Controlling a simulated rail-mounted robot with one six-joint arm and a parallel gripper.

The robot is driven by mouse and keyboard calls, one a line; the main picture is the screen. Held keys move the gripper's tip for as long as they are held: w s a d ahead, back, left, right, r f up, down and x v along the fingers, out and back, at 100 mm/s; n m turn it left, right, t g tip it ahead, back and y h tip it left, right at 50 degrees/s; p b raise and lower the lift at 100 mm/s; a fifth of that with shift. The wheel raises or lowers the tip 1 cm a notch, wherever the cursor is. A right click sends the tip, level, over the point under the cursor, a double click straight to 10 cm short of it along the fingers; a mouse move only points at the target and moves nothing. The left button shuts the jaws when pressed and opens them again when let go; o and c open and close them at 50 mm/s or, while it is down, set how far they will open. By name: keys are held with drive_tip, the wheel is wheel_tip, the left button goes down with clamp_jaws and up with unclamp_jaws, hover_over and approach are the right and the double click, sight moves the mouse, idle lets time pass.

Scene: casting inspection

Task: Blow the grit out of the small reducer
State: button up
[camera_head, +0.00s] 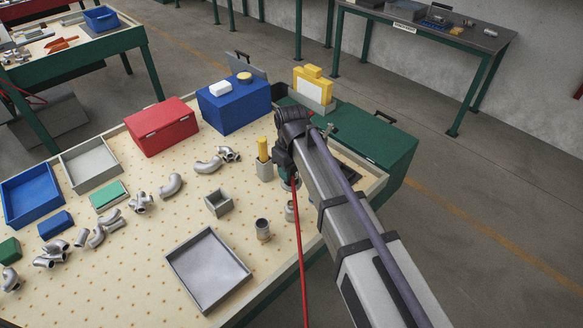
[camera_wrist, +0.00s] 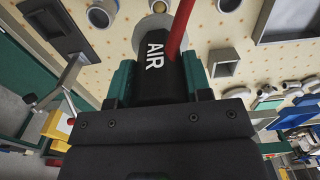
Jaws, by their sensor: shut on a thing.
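My gripper (camera_head: 288,176) is over the right part of the pegboard table, partly hidden by my arm in the head view. In the wrist view its green fingers (camera_wrist: 158,82) are shut on a black air nozzle marked AIR (camera_wrist: 155,58). A red hose (camera_head: 299,240) runs from it. Two short upright metal fittings stand near it, one with a brownish band (camera_head: 262,229) and one (camera_head: 290,210) close beside my arm. I cannot tell which is the small reducer, and no grit is clear. The nozzle's tip is hidden in the head view.
A grey tray (camera_head: 241,283) and a small grey square box (camera_head: 211,211) are left of the fittings. A yellow-topped post (camera_head: 263,150) stands behind. Blue (camera_head: 240,108) and red (camera_head: 160,128) boxes line the back. Several pipe elbows (camera_head: 171,186) lie to the left.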

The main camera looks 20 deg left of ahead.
sight(291, 187)
drive_tip(key=shift+f+b, duration=2.35)
drive_tip(key=shift+f, duration=0.35)
drive_tip(key=shift+f+b, duration=1.25)
drive_tip(key=shift+b, duration=0.05)
idle(0.8)
wheel_tip(291, 187, up, 8)
drive_tip(key=p, duration=0.8)
drive_tip(key=shift+r, duration=0.15)
drive_tip(key=shift+f, duration=0.2)
idle(0.4)
